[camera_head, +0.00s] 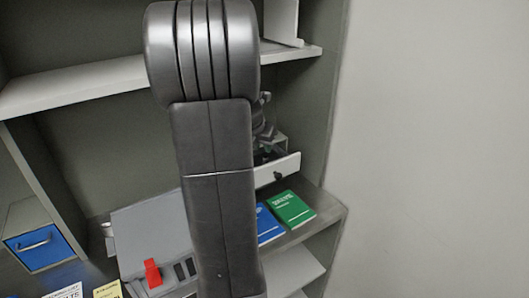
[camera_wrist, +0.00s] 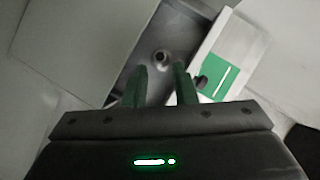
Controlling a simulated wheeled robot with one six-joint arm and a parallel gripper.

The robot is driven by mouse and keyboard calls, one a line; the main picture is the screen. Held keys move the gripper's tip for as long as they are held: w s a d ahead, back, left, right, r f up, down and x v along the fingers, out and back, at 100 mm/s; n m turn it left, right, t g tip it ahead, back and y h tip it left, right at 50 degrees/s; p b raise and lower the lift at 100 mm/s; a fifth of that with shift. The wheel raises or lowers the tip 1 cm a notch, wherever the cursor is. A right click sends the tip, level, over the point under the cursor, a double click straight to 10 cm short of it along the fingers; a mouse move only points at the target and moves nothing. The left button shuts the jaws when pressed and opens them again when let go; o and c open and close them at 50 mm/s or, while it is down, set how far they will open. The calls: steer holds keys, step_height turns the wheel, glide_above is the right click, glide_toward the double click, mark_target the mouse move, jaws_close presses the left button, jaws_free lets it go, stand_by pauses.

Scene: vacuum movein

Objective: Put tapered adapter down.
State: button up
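A small round, ring-like piece that looks like the tapered adapter (camera_wrist: 162,57) sits in the grey interior of an open drawer in the wrist view. My gripper (camera_wrist: 161,70) points down into the drawer. Its two greenish fingers are apart, one on each side of the adapter, with visible gaps. Whether the adapter touches the drawer floor is hard to tell. In the head view the drawer's white front (camera_head: 288,167) juts out from the shelf unit. My arm hides most of the gripper there, and the adapter does not show.
A green book (camera_head: 293,209) and a blue book (camera_head: 268,225) lie below the drawer. A grey case with a red switch (camera_head: 152,273) stands left of my arm. A blue drawer (camera_head: 35,248) is at far left. A shelf board (camera_head: 75,82) crosses above.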

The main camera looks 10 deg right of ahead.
steer(key=shift+v, duration=1.15)
